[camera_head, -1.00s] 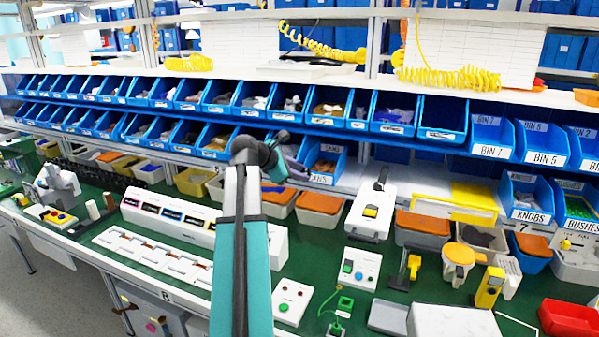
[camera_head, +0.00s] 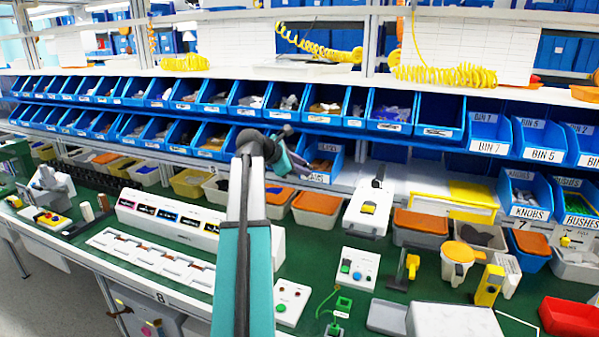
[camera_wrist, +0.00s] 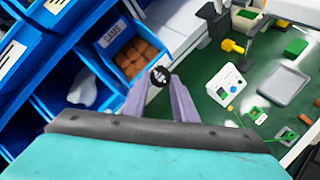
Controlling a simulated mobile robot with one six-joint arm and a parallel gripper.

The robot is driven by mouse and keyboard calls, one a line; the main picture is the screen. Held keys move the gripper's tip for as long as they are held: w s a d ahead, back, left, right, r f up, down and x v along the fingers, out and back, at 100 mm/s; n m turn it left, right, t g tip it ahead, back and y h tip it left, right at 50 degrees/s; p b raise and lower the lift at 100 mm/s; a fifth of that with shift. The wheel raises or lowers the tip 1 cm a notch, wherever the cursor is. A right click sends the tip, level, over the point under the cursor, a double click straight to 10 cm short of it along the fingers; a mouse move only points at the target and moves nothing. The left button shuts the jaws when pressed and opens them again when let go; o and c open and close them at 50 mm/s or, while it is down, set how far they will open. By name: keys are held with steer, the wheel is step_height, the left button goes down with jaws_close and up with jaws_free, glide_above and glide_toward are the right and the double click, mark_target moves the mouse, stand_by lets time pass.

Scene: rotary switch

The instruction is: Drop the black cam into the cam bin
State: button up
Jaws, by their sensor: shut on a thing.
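The black cam (camera_wrist: 159,76) is a small dark round piece with a pale centre, pinched between the fingertips of my gripper (camera_wrist: 160,80) in the wrist view. The cam bin is a blue bin labelled CAMS (camera_wrist: 110,35), holding several orange-brown pieces; it lies just beyond and to the left of the fingertips. In the head view the cam bin (camera_head: 318,178) stands on the lower shelf, and my gripper (camera_head: 300,163) is at its left side. The cam cannot be made out in the head view. I cannot tell its height over the bin rim.
Rows of blue bins (camera_head: 240,140) run along the shelf to the left. A grey-white unit (camera_head: 370,208) and an orange-filled tray (camera_head: 318,203) stand below on the green bench. A button box (camera_head: 358,270) sits nearer. Bins labelled KNOBS (camera_head: 530,213) are at the right.

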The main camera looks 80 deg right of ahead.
steer(key=shift+s+d+f+b, duration=0.15)
steer(key=shift+s+d+f, duration=0.2)
steer(key=shift+d, duration=1.5)
steer(key=shift+s+d+f+b, duration=0.15)
steer(key=shift+s+d+f, duration=0.2)
steer(key=shift+d, duration=1.45)
steer(key=shift+s+d+f+b, duration=0.15)
steer(key=shift+s+d+f, duration=0.2)
steer(key=shift+d, duration=1.5)
steer(key=o, duration=1.1)
steer(key=shift+a, duration=0.15)
steer(key=b+v, duration=0.3)
steer(key=v, duration=1)
steer(key=shift+w+a+r+b, duration=0.2)
steer(key=shift+r+b, duration=0.1)
steer(key=shift+b, duration=0.1)
